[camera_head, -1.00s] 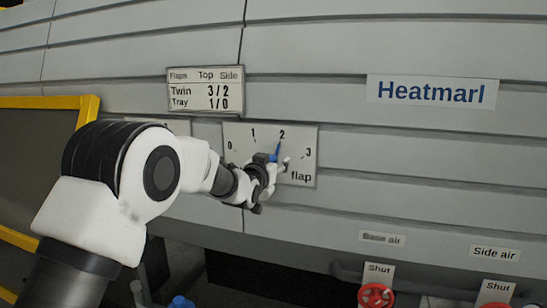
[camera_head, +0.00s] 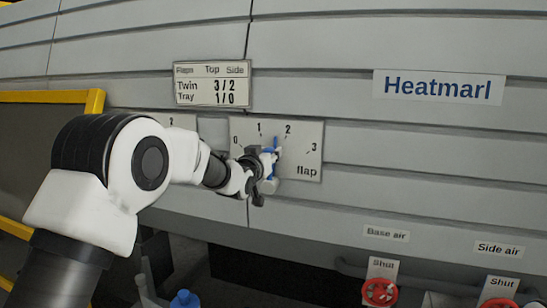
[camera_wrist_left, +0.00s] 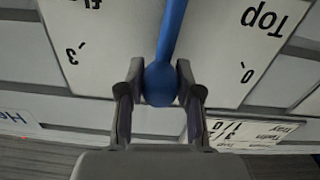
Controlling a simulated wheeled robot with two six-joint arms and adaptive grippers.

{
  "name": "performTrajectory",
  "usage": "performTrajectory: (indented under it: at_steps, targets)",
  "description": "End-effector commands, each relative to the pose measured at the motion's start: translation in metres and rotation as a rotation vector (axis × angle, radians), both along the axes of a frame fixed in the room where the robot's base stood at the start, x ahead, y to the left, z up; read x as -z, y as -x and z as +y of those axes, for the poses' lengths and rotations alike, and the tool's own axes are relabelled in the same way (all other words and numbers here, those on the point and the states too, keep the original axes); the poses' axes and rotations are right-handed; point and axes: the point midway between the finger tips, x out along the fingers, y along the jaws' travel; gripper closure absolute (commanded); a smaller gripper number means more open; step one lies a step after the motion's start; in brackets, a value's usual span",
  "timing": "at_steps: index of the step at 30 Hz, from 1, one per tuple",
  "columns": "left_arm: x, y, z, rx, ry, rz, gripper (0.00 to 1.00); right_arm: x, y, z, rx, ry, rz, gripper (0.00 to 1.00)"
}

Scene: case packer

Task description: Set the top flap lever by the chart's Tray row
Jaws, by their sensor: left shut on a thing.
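The flap plate (camera_head: 310,139) carries a scale 0 to 3. "Top" and "flap" lettering shows upside down on the plate in the wrist view (camera_wrist_left: 228,60). Its blue lever (camera_head: 275,146) points between marks 1 and 2 in the head view. My left gripper (camera_head: 266,167) is shut on the lever; the wrist view shows its fingers on both sides of the round blue knob (camera_wrist_left: 161,85). The chart (camera_head: 213,84) above reads Top/Side: Twin 3/2, Tray 1/0. My right gripper is not in view.
Another scale plate (camera_head: 170,121) is mostly hidden behind my left arm. A Heatmarl sign (camera_head: 439,87) is at the upper right. Red valve knobs labelled Shut (camera_head: 379,291) are at the lower right. A yellow-framed panel (camera_head: 95,101) stands at the left.

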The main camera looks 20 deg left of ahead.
Motion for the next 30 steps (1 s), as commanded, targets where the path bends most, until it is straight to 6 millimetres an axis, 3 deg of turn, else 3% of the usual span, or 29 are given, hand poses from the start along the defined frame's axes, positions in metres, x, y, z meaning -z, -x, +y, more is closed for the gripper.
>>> performTrajectory:
  at_steps: [15,30]
  targets:
    - [0.0,-0.001,0.031,0.0,0.295,0.006,1.0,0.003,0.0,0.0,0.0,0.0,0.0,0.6]
    - [0.0,-0.001,0.034,0.001,0.331,0.005,1.0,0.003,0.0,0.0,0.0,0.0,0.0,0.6]
